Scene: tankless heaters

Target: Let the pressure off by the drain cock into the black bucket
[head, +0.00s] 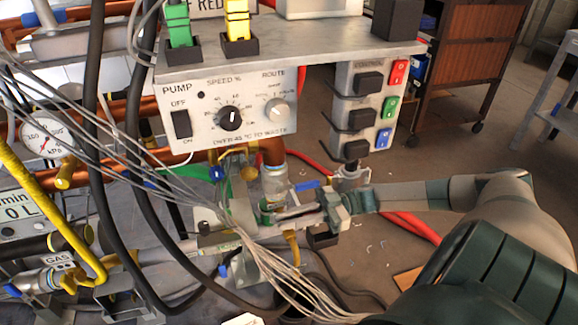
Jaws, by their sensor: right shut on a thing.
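My right gripper (275,213) reaches in from the right, below the pump control box. Its jaws are shut on a small part at the pipe fitting; the fingers mostly hide this part, and I cannot tell for sure that it is the drain cock. A small green piece shows at the fingertips. A blue lever (306,185) sits just above the fingers. A round pressure gauge (42,138) marked kPa is at the left. I cannot make out the black bucket. My left gripper is not in view.
The pump control box (228,115) overhangs the gripper. A panel with red, green and blue buttons (370,110) hangs to its right. Grey wires and black hoses (92,120) cross the left side. Red hoses (412,226) lie on the floor. A wooden cart (470,60) stands behind.

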